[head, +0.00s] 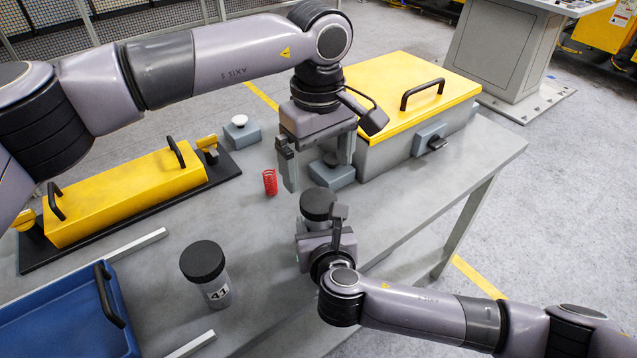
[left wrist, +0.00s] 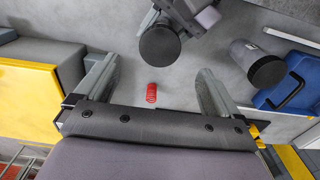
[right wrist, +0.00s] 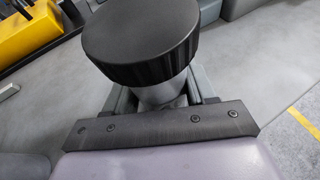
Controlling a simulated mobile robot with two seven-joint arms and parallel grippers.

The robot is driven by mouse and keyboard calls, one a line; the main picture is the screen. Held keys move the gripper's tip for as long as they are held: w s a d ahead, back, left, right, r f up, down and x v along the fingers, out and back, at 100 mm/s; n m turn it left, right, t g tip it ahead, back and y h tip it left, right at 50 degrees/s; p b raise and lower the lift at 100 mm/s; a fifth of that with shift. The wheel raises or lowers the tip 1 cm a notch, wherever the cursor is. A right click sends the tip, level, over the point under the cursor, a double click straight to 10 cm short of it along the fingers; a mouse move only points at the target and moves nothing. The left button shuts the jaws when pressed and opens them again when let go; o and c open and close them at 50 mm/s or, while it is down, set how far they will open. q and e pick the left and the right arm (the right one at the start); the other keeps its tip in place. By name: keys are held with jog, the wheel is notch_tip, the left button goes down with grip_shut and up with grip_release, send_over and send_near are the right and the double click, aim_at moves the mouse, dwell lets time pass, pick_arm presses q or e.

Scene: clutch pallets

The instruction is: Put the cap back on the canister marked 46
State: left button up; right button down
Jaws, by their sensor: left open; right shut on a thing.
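A grey canister (right wrist: 165,95) with a wide black cap (right wrist: 140,35) stands upright in my right gripper (head: 318,228). Its cap (head: 317,203) sits on its top in the head view. No number shows on this canister. My right gripper is shut on its body, below the cap. My left gripper (head: 318,180) is open and empty, pointing down above and behind the held canister. In the left wrist view the held canister's black cap (left wrist: 160,45) lies beyond the open fingers. Another capped canister marked 41 (head: 217,290) stands apart at front left.
A yellow-lidded grey box (head: 410,105) stands at back right, a yellow case (head: 125,195) at left, and a blue tray (head: 60,325) at front left. Small button blocks (head: 242,132) stand behind.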

pick_arm(q)
jog(key=shift+r, duration=2.3)
pick_arm(e)
jog(key=shift+c, duration=1.4)
grip_release()
jog(key=shift+s, duration=0.1)
pick_arm(q)
jog(key=shift+r+p, duration=0.25)
jog(key=shift+p, duration=0.05)
pick_arm(e)
jog(key=shift+v, duration=3.5)
